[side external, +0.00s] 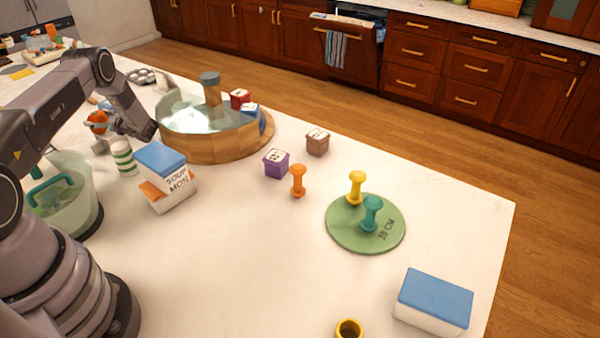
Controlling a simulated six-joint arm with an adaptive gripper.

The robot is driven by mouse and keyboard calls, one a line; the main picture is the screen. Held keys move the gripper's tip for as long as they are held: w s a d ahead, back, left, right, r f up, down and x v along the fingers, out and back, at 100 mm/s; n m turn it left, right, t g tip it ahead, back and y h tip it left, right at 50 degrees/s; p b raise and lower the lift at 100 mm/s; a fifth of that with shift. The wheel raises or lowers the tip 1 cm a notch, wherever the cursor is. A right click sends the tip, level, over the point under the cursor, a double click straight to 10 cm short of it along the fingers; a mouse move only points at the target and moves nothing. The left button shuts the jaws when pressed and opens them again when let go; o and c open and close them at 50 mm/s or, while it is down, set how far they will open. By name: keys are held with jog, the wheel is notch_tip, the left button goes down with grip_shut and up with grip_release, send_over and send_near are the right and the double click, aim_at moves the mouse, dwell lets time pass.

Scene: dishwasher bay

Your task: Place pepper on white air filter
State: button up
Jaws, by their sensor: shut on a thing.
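My arm reaches over the left side of the white counter, and its lower link ends in front of the clutter there. My gripper's fingers cannot be made out. A small rounded orange-red thing (97,122) shows just left of that link. It may be the pepper, but it is too small to be sure, and I cannot see whether it is held. I cannot pick out a white air filter with certainty.
A round wooden tub (205,150), a blue-topped soup box (165,190) and a green-striped cylinder (123,157) stand near my arm. A green disc (345,235) bears yellow and teal pegs. A blue-topped white box (434,302) lies front right.

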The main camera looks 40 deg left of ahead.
jog(key=o, duration=1.2)
